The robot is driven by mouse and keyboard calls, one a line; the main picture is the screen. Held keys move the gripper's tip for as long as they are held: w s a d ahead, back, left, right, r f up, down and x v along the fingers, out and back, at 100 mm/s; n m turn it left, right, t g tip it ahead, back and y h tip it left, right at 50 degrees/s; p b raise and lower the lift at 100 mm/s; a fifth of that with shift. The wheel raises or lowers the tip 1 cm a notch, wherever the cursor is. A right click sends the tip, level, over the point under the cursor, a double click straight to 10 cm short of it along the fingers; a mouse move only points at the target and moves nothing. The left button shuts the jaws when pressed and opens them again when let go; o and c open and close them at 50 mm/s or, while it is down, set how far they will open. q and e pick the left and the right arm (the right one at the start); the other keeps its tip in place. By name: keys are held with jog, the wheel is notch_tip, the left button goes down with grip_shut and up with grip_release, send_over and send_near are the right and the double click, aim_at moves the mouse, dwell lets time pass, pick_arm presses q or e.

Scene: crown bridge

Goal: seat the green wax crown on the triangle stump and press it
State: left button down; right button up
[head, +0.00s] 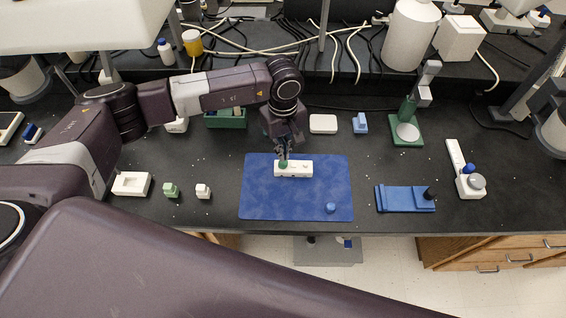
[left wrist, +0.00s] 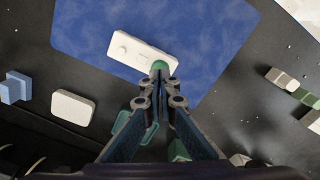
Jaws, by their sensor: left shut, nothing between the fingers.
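A white block (head: 297,169) lies on the blue mat (head: 262,201); it also shows in the left wrist view (left wrist: 137,50) with small raised stumps on top. A green crown (head: 283,164) is at the left end of the block, and it shows in the left wrist view (left wrist: 160,65) right at the fingertips. The stump under it is hidden. My left gripper (head: 283,156) is above the crown, fingers together, tips touching or just over the crown's top, nothing between them. The right gripper is not in view.
A small blue piece (head: 331,208) lies at the mat's lower right. A blue stand (head: 405,199) is right of the mat. A white tray (head: 131,184), a green-and-white piece (head: 171,190) and a white piece (head: 203,191) stand to the left. The mat's front is mostly clear.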

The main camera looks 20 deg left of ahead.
pick_arm(q)
jog(key=shift+f+b, duration=1.15)
dwell(0.4)
jog(key=shift+s+f+b, duration=0.15)
jog(key=shift+b, duration=0.2)
dwell(2.1)
jog(key=shift+r+p, duration=0.35)
jog(key=shift+r, duration=0.45)
jog(key=shift+r+p, duration=0.8)
jog(key=shift+r, duration=1.55)
